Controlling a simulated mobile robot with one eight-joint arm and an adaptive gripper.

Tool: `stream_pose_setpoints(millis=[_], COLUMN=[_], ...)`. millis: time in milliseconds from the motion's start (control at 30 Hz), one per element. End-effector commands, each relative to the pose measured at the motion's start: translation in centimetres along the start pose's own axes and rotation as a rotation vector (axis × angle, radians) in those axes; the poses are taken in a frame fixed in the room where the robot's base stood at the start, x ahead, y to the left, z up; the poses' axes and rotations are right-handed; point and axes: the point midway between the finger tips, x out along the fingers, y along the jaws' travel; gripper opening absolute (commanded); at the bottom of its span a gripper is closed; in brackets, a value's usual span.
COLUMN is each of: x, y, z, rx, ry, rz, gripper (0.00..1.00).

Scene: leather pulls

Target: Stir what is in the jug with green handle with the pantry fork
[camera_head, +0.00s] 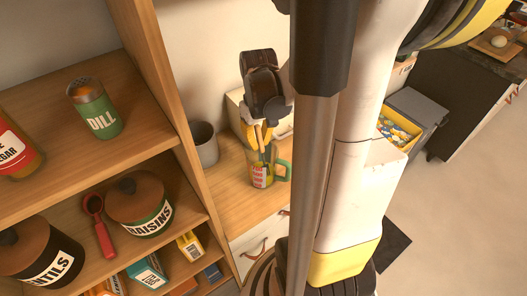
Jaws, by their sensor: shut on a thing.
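The jug with green handle (270,176) stands upright on the wooden counter, its handle on the right side. It has a red and white label and something yellow low inside. My gripper (262,122) is above the jug, pointing down, and is shut on the pantry fork (260,138). The fork shows as a thin tan piece reaching down to the jug's mouth. Its lower end is hard to make out, so I cannot tell how deep it sits.
A grey cup (204,144) stands left of the jug. A wooden shelf (165,130) at left holds a dill tin (97,108), a raisins jar (140,204), a lentils jar (38,258) and a red spoon-like tool (98,225). My own arm hides the counter's right part.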

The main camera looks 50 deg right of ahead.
Motion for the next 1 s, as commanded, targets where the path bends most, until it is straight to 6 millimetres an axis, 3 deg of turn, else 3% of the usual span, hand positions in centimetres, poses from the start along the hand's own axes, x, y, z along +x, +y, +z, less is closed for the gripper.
stream_pose_setpoints(millis=[167,533,1000], x=[0.1,-0.1,-4.5], y=[-0.1,-0.1,-0.1], z=[-1.0,-1.1,-2.3], rx=[-0.002,-0.001,-0.001], ry=[0.000,0.000,0.000], rz=[0.000,0.000,0.000], gripper=[0.00,0.00,0.00])
